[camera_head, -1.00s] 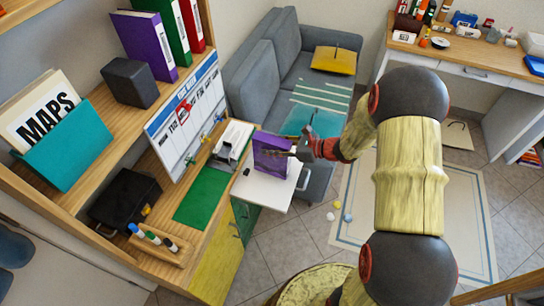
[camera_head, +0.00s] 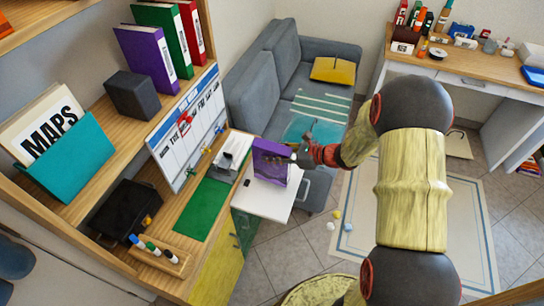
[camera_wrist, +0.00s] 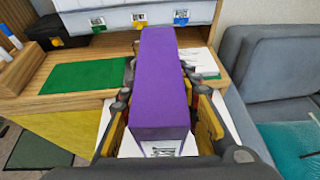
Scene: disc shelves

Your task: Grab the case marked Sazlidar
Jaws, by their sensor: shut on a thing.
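A purple case (camera_head: 270,160) stands upright over the white top of a small cabinet. It also fills the middle of the wrist view (camera_wrist: 160,85), with a pale label at its near lower end that is too small to read. My gripper (camera_head: 300,157) is shut on the case, with a finger on each side of it in the wrist view (camera_wrist: 158,112). I cannot tell whether the case still touches the white surface. Another purple binder (camera_head: 147,60) stands on the upper shelf, left of a green and a red one.
The white cabinet top (camera_head: 265,203) lies under the case, beside the wooden desk with a green mat (camera_head: 202,208). A grey sofa (camera_head: 250,85) is behind. A dark box (camera_head: 132,95) and a teal MAPS holder (camera_head: 70,160) stand on the shelf. Open floor lies right.

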